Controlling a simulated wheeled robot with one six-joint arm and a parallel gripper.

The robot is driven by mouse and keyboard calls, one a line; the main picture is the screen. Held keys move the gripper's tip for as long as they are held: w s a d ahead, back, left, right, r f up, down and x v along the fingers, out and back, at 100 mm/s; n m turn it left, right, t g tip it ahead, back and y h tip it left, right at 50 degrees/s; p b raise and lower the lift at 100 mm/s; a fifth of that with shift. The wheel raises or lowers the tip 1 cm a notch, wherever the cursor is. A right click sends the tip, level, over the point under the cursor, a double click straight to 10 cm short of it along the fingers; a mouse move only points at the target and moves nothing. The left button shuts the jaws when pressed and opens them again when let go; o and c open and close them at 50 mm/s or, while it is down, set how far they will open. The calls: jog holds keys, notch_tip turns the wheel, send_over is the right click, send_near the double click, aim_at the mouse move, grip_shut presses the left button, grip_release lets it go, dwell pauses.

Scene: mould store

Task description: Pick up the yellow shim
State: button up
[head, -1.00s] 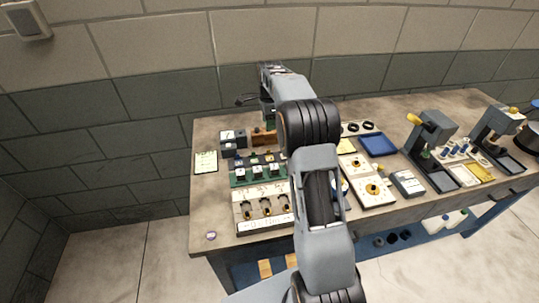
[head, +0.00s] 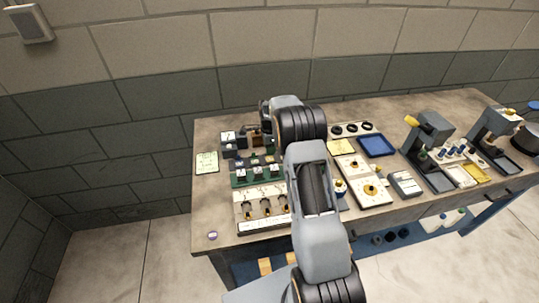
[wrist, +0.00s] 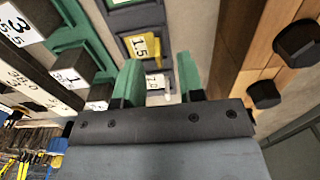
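A yellow piece marked 1.5 (wrist: 143,47), which looks like the yellow shim, lies in a dark holder (wrist: 122,20) in the wrist view. My gripper (wrist: 160,84) is open, with its two green fingers apart and nothing gripped between them. The yellow piece shows beyond the fingertips, toward the top of the picture and nearer the left finger. A white label ending in 0 (wrist: 156,82) shows in the gap between the fingers.
A wooden block with black knobs (wrist: 254,62) stands close to the right of my gripper. A green rack with numbered blocks (wrist: 76,60) is close on the left. In the head view a blue tray (head: 377,146) and presses stand to the right. The bench's front left corner is mostly clear.

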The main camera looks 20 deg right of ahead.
jog(key=shift+f, duration=0.65)
grip_shut()
